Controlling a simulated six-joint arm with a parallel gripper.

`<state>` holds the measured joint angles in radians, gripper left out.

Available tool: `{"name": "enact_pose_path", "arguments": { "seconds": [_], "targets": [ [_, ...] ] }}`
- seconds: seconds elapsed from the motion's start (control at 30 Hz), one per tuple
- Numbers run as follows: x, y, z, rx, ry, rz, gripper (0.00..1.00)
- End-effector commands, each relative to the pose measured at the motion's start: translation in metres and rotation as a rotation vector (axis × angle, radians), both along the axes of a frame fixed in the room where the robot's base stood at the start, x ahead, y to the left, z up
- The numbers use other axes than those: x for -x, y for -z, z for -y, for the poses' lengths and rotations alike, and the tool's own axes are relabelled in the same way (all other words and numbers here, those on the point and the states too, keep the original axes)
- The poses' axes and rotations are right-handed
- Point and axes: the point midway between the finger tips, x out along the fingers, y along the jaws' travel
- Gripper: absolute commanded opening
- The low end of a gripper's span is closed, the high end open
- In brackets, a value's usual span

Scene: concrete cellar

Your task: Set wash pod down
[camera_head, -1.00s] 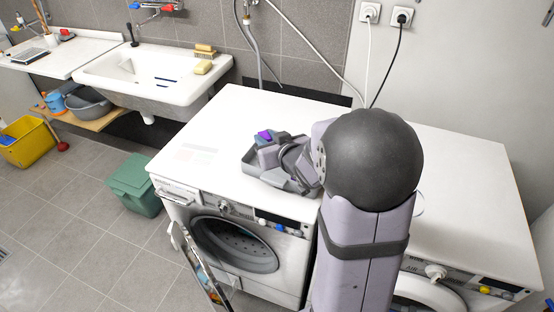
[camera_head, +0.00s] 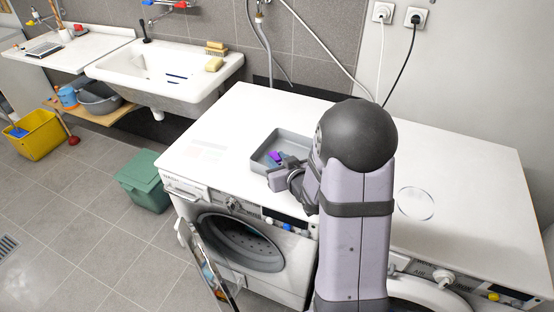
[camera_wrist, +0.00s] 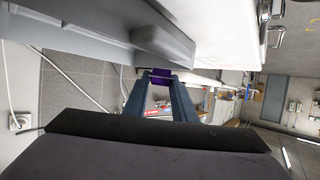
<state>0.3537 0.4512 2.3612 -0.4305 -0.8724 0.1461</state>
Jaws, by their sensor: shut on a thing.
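The wash pod (camera_head: 275,155) is small and purple. It shows between the fingertips of my gripper (camera_head: 284,161) in the head view, and also at the tips in the wrist view (camera_wrist: 161,74). My gripper is shut on the pod. In the head view the pod appears over the inside of a shallow grey tray (camera_head: 262,145) on the white washing machine top. I cannot tell whether the pod touches the tray floor. My wrist and arm hide the tray's front right part.
The washing machine top (camera_head: 235,115) is clear behind and left of the tray. The machine's round door (camera_head: 222,270) hangs open below. A second white top (camera_head: 460,185) with a faint ring (camera_head: 415,203) is clear at the right.

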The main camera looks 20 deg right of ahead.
Motion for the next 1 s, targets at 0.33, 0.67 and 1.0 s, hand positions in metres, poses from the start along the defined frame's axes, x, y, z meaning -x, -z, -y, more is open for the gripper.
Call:
{"name": "enact_pose_path", "arguments": {
  "seconds": [0.33, 0.67, 1.0],
  "targets": [
    [0.0, 0.002, 0.0, 0.0, 0.0, 0.001, 0.03],
    [0.0, 0.012, 0.0, 0.0, 0.0, 0.001, 0.03],
    [0.0, 0.012, 0.0, 0.0, 0.0, 0.001, 0.43]
  ]
}}
